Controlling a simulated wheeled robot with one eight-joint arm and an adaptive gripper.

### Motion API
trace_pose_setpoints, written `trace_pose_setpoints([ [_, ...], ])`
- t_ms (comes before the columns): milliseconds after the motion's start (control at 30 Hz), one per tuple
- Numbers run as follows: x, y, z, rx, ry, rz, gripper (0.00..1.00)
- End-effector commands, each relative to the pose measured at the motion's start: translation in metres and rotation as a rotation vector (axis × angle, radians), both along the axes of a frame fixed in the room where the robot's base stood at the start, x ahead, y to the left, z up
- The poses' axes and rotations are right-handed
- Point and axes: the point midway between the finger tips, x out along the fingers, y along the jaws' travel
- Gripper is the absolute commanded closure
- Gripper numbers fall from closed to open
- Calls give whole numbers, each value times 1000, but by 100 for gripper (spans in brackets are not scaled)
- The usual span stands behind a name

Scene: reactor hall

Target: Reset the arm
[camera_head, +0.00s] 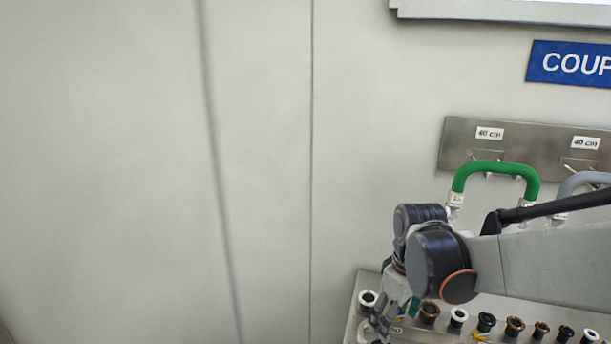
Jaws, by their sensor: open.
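My arm (545,262) reaches in from the right edge and bends down at its dark wrist joint. My gripper (383,325) hangs below the wrist at the bottom of the view, over the left end of a metal panel with a row of round ports. It is seen from above and partly hidden by the wrist. I see nothing held in it. I cannot tell whether it touches the panel.
The metal port panel (362,300) runs along the bottom right. Above it, a wall plate (457,150) labelled "40 cm" carries a green hose (497,167) and a grey hose (570,183), close behind my arm. A blue sign (575,63) hangs higher. The left wall is bare.

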Motion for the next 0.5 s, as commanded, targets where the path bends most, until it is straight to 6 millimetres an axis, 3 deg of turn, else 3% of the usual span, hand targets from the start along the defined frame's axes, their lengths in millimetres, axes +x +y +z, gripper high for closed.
trace_pose_setpoints([
  [500,-79,2,-22,82,-307,-342,32],
])
